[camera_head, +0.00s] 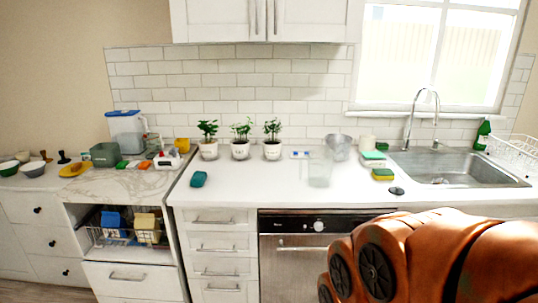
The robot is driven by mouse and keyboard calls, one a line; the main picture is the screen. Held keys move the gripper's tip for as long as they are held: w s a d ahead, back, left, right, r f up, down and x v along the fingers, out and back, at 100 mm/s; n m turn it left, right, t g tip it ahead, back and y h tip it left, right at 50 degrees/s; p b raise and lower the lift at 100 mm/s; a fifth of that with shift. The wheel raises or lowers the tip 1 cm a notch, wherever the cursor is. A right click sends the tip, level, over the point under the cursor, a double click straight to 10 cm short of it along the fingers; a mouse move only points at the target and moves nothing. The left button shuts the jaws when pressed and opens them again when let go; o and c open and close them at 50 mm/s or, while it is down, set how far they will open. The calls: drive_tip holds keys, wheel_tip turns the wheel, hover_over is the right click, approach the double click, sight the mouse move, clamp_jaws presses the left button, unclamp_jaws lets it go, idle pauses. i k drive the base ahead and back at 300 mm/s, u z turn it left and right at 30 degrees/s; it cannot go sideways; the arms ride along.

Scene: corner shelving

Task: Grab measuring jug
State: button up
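A clear, see-through container (319,170) that looks like a measuring jug stands upright on the white counter, right of the potted plants and above the dishwasher. Its markings are too faint to read. A grey jug-like vessel (339,147) stands just behind it to the right. Part of my orange arm fills the lower right of the view. My gripper is not in view, and nothing in this frame shows contact with either vessel.
Three potted plants (240,150) line the wall. A teal item (198,179) lies at the counter's left. Sponges (383,175) and a dark round item (396,191) lie near the sink (450,172). The counter's front middle is clear.

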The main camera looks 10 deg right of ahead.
sight(321, 160)
drive_tip(key=z, duration=0.55)
drive_tip(key=i, duration=1.3)
drive_tip(key=u, duration=0.8)
